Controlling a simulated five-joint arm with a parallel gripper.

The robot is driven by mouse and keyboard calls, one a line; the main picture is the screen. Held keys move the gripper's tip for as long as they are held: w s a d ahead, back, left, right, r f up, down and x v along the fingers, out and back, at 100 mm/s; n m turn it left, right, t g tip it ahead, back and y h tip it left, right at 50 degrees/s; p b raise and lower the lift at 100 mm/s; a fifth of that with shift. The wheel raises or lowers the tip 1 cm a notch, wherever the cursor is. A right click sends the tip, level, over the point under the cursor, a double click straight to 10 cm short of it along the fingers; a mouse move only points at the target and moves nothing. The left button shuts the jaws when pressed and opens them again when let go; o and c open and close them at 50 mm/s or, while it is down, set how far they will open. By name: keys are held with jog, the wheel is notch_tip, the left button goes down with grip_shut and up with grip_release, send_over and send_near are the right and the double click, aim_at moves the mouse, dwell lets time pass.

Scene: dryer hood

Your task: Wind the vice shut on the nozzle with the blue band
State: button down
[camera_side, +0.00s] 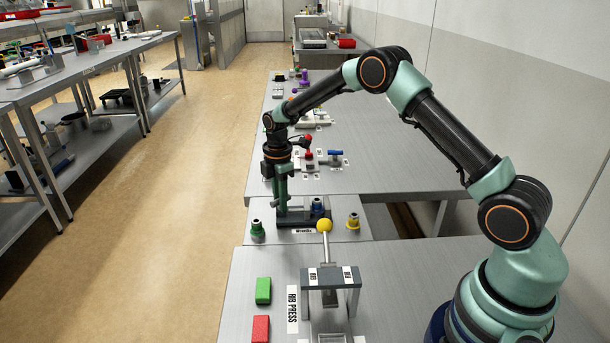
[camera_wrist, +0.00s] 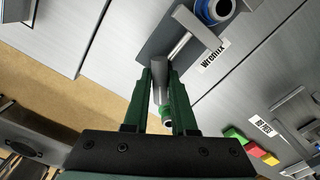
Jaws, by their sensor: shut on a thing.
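The vice (camera_side: 296,219) is a dark grey block on a light plate, with a label on its front. The nozzle with the blue band (camera_side: 318,206) stands upright at its right end. In the wrist view the blue-ringed nozzle (camera_wrist: 212,10) is beside a grey jaw plate (camera_wrist: 205,24); I cannot tell whether they touch. A thin screw (camera_wrist: 181,46) runs from that plate to a grey cylindrical handle (camera_wrist: 160,78). My gripper (camera_wrist: 159,74) points down at the vice's left end, its green fingers shut on the handle. It also shows in the side view (camera_side: 281,200).
A green-banded nozzle (camera_side: 257,230) stands front left of the vice, a yellow-banded one (camera_side: 353,222) to its right. A press (camera_side: 330,285) with a yellow-knobbed lever (camera_side: 324,226) stands close in front. Green (camera_side: 263,291) and red (camera_side: 261,328) blocks lie beside it.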

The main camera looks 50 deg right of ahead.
jog(key=shift+m, duration=1.2)
jog(key=shift+n, duration=1.6)
jog(key=c, duration=0.7)
grip_release()
jog(key=shift+o, duration=0.2)
jog(key=shift+r, duration=0.1)
jog(key=shift+r, duration=2.9)
